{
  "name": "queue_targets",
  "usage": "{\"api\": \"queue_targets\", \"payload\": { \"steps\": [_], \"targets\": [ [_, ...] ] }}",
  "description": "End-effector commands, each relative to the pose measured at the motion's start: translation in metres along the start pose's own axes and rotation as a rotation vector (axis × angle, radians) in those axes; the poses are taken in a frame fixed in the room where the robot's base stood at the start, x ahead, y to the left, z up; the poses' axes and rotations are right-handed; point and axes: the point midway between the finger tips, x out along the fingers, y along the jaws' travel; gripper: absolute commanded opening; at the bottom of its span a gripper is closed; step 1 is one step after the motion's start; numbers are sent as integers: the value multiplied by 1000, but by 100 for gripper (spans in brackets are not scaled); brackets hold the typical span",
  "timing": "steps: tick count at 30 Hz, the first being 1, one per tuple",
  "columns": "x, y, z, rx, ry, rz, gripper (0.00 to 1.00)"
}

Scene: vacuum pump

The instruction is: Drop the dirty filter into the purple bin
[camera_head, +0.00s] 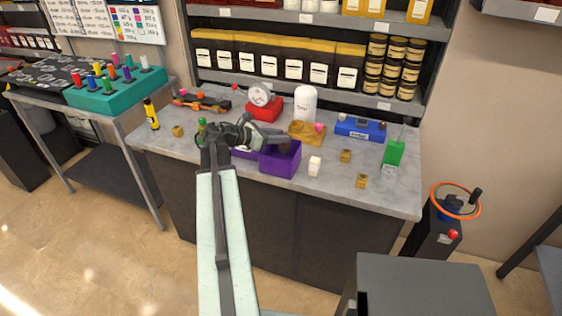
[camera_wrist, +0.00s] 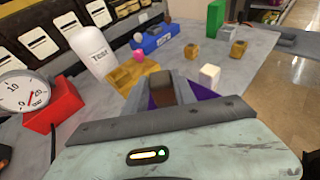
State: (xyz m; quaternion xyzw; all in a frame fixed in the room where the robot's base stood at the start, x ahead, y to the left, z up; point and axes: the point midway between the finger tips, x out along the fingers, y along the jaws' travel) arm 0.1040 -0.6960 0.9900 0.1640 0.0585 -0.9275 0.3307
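The purple bin (camera_head: 279,168) stands on the grey workbench near its front edge. In the wrist view, strips of its purple (camera_wrist: 205,93) show between and beyond my fingers. My gripper (camera_head: 280,140) is over the bin, reaching in from the left. In the wrist view, my gripper (camera_wrist: 182,82) has its two grey fingers slanting inward on either side of a brown-grey block, which looks like the dirty filter (camera_wrist: 187,92). It appears held between the fingertips, at or just above the bin opening. The bin's floor is hidden.
A white cylinder (camera_head: 305,103) and a red-based gauge (camera_head: 262,105) stand behind the bin. A wooden block (camera_head: 308,133) is close behind it. A white block (camera_head: 314,165) and small brass pieces (camera_head: 345,155) lie to its right. Stocked shelves rise behind.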

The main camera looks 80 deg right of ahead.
Motion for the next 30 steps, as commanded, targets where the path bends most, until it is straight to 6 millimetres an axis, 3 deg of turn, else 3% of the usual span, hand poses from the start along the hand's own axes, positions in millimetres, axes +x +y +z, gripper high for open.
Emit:
{"api": "queue_targets", "payload": {
  "steps": [1, 3, 13, 24, 30],
  "targets": [
    [0, 0, 0, 0, 0, 0, 43],
    [0, 0, 0, 0, 0, 0, 57],
    [-3, 0, 1, 0, 0, 0, 57],
    [-68, 0, 3, -1, 0, 2, 57],
    [-78, 0, 1, 0, 0, 0, 57]
  ]
}}
